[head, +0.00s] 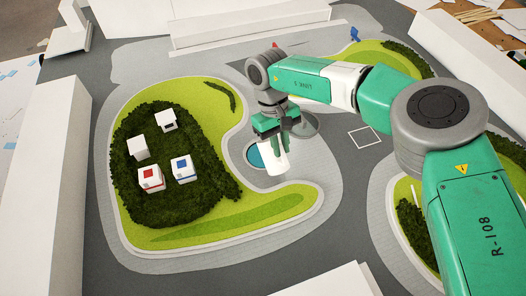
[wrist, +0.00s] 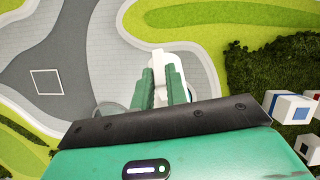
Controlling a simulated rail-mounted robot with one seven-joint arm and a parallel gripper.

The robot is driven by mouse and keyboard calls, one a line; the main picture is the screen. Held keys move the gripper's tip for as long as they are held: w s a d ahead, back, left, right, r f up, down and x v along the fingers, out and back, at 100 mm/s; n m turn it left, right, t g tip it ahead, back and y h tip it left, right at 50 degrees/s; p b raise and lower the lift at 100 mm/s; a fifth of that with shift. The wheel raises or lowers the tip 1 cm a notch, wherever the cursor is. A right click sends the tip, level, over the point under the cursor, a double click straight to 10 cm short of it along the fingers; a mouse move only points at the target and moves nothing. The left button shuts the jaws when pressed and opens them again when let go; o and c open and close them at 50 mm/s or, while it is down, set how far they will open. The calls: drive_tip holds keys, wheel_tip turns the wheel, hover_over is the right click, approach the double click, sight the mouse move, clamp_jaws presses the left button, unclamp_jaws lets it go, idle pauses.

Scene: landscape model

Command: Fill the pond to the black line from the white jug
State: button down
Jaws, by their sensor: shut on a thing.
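My gripper (head: 283,132) is shut on the white jug (head: 272,158) and holds it at the pond. The jug looks tilted in the head view. The pond (head: 254,157) is a small round basin with teal-blue in it; the jug and gripper cover part of it. I cannot make out the black line or the water level. In the wrist view the white jug (wrist: 159,61) shows between the two green fingers of my gripper (wrist: 162,80). The pond is mostly hidden there behind the gripper, and I cannot see any stream from the jug.
A grey round disc (head: 306,126) lies right of the pond. White block houses (head: 151,178), some with red or blue tops, stand on the dark green patch to the left. Long white blocks (head: 42,190) border the model.

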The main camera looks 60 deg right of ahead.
sight(285, 159)
drive_tip(key=shift+d+f, duration=0.2)
drive_tip(key=shift+f, duration=0.05)
drive_tip(key=shift+s+a+r+p, duration=0.15)
drive_tip(key=shift+s+a+p, duration=0.1)
drive_tip(key=shift+p, duration=0.15)
drive_tip(key=shift+s+a+f+t+h, duration=0.25)
drive_tip(key=shift+s+t+h, duration=0.2)
drive_tip(key=shift+t, duration=0.35)
drive_tip(key=f+t+h+b, duration=0.1)
drive_tip(key=f+b, duration=0.1)
drive_tip(key=b, duration=0.1)
drive_tip(key=s+f+t+h+b, duration=0.1)
drive_tip(key=t+b, duration=0.1)
drive_tip(key=b, duration=0.2)
drive_tip(key=f+t+h+b, duration=0.1)
drive_tip(key=f+t+b, duration=0.1)
drive_tip(key=b, duration=0.1)
drive_tip(key=shift+s+a+f+b, duration=0.15)
drive_tip(key=shift+a+f+b, duration=0.15)
drive_tip(key=shift+a+b, duration=0.1)
drive_tip(key=shift+f+t+h+b, duration=0.25)
drive_tip(key=shift+t+b, duration=0.15)
drive_tip(key=shift+b, duration=0.4)
wheel_tip(285, 159, up, 4)
drive_tip(key=p, duration=0.3)
drive_tip(key=shift+p, duration=0.3)
drive_tip(key=shift+w+r, duration=0.2)
drive_tip(key=shift+r, duration=0.05)
drive_tip(key=shift+f, duration=0.1)
